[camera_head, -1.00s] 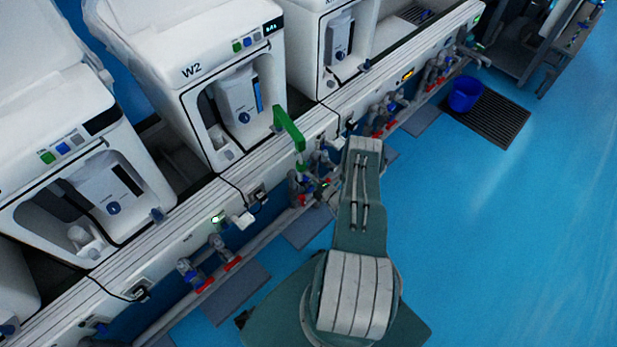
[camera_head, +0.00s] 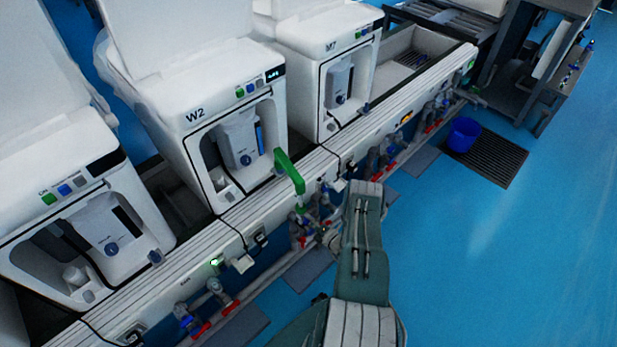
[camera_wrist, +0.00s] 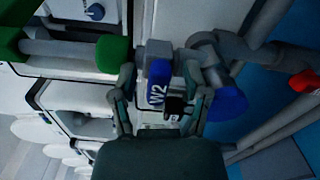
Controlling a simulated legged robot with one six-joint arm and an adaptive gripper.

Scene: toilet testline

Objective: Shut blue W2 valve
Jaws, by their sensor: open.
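The blue W2 valve handle (camera_wrist: 157,88) shows in the wrist view with white "W2" lettering on it. It lies between the two fingers of my gripper (camera_wrist: 159,82), which is open. One finger is on each side of the handle, and I cannot tell whether either touches it. Grey pipe fittings sit just beyond the handle. In the head view, the white W2 machine (camera_head: 183,85) stands behind the rail. My forearm reaches the pipes below it, and the gripper and valve handle are hard to make out there.
A second blue part (camera_wrist: 232,105) and a red handle (camera_wrist: 304,81) are to the right in the wrist view. A green bar (camera_head: 289,171) juts out above the pipes. A blue bucket (camera_head: 464,134) stands on a dark grate. Blue floor is clear at right.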

